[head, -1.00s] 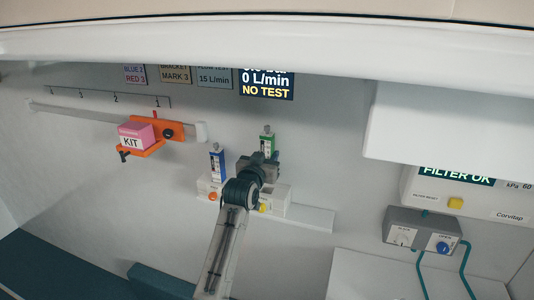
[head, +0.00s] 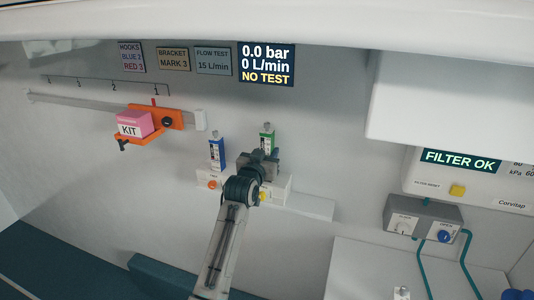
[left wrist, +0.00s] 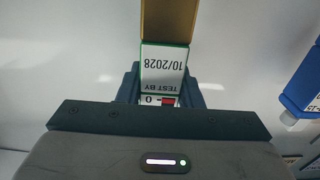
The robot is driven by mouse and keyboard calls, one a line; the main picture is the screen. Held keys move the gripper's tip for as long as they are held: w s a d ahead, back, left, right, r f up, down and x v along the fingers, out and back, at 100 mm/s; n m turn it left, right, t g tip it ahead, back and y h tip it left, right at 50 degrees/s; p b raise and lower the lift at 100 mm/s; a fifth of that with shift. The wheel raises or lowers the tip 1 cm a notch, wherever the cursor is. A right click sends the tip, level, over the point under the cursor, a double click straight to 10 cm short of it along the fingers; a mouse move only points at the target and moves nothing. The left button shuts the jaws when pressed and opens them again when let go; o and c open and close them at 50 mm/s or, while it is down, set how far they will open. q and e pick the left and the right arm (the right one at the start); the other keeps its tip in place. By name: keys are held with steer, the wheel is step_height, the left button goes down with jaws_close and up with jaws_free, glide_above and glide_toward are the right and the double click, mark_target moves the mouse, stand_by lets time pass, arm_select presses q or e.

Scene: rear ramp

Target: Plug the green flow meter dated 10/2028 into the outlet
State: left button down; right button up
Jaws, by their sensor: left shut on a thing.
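The green flow meter (head: 267,138) stands upright in my left gripper (head: 262,160), in front of the wall. Its label, upside down in the left wrist view (left wrist: 164,62), reads TEST BY 10/2028. My left gripper is shut on it; the jaws show on both sides of it in the left wrist view (left wrist: 160,95). Below it is the white outlet block (head: 281,186) with a yellow round part (head: 264,197). My gripper and arm hide the meter's lower end, so I cannot tell whether it touches the outlet. My right gripper is not in view.
A blue flow meter (head: 217,153) stands close left, above an orange round part (head: 212,184). A wall display (head: 266,65) reads 0.0 bar, 0 L/min, NO TEST. An orange bracket (head: 170,120) holds a pink KIT box (head: 133,122). A grey control box (head: 424,222) is at right.

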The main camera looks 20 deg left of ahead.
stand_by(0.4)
arm_select(q)
steer(key=shift+r+p, duration=0.1)
steer(key=shift+p, duration=0.35)
stand_by(0.4)
stand_by(0.5)
steer(key=shift+f, duration=0.65)
steer(key=shift+f+b, duration=0.7)
steer(key=shift+f, duration=0.4)
steer(key=shift+f+b, duration=0.45)
steer(key=shift+f, duration=0.4)
steer(key=c, duration=0.9)
jaws_free()
steer(key=shift+s, duration=0.1)
